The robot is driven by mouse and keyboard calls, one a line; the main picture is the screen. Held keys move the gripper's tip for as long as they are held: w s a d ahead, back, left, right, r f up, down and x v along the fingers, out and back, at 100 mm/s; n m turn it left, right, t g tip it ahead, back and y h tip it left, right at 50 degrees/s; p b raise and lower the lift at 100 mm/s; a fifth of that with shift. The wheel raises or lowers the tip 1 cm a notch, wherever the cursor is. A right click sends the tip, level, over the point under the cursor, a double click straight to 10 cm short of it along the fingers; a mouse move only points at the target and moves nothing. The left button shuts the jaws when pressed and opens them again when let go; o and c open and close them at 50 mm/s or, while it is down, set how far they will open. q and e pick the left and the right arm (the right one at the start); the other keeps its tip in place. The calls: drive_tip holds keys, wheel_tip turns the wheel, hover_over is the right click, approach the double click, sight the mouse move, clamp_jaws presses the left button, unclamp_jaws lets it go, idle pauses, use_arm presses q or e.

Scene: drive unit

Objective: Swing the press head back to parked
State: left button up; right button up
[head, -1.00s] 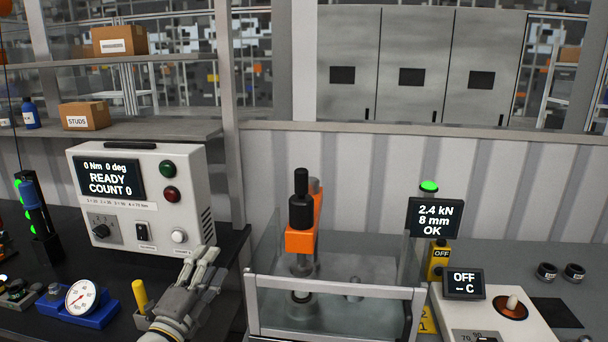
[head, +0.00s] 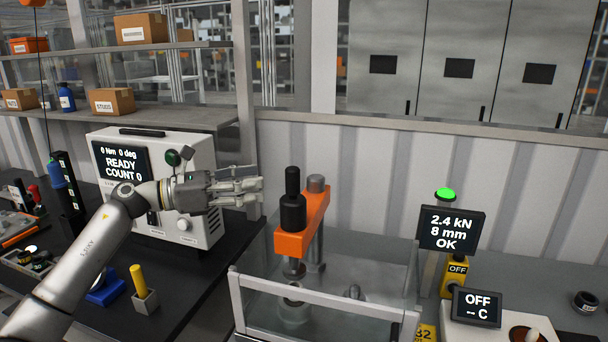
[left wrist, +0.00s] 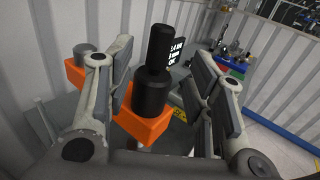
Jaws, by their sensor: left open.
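The press head is an orange arm (head: 313,221) with a black upright knob (head: 292,212) at its near end, on a grey post (head: 316,186). It hangs over the round press seat (head: 293,305) inside a clear-walled guard (head: 330,318). My left gripper (head: 258,190) is open, to the left of the black knob and apart from it in the head view. In the left wrist view the knob (left wrist: 153,85) shows between the spread fingers of the left gripper (left wrist: 160,90), with the orange arm (left wrist: 140,124) below. My right gripper is out of view.
A screen (head: 451,229) right of the press reads 2.4 kN, 8 mm, OK, with a green lamp (head: 445,195) above it. A white READY controller (head: 190,150) stands behind my left arm. A yellow-handled tool (head: 139,282) stands on the black bench.

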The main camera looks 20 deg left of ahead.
sight(293, 178)
use_arm(q)
drive_tip(key=p+x, duration=0.4)
drive_tip(key=x, duration=0.4)
drive_tip(key=shift+w+d+r, duration=0.15)
drive_tip(key=shift+w+d, duration=0.05)
drive_tip(key=shift+d, duration=0.1)
drive_tip(key=shift+w+d+p, duration=0.25)
drive_tip(key=shift+d+p, duration=0.05)
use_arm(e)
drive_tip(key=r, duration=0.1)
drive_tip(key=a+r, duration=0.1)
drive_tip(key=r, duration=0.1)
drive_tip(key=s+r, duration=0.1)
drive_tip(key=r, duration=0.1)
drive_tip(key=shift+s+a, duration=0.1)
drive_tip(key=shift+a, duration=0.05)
use_arm(q)
clamp_jaws()
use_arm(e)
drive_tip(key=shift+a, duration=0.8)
